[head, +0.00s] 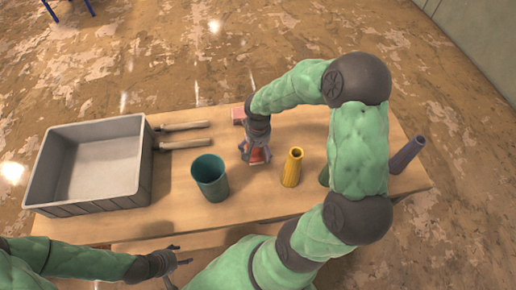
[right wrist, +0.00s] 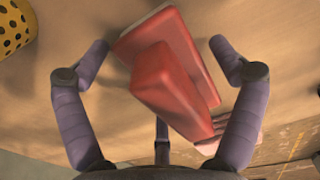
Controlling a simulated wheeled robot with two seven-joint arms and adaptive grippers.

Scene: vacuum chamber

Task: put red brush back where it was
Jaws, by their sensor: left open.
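The red brush (head: 257,155) lies on the wooden table below my right gripper (head: 256,157), partly hidden by its fingers. In the right wrist view the red brush (right wrist: 172,85) shows as red blocks between the fingers of my right gripper (right wrist: 160,50). Those fingers are spread, with gaps on both sides of the brush. A pinkish-red piece (head: 239,115) shows just behind the gripper; I cannot tell if it belongs to the brush. My left gripper (head: 174,262) is open and empty in front of the table's near edge.
A grey bin (head: 146,165) stands at the left of the table (head: 240,205), with two wooden handles (head: 185,143) beside it. A teal cup (head: 210,178), a yellow perforated holder (head: 292,167) and a dark purple cylinder (head: 408,154) stand on the table. My right arm hides part of its right side.

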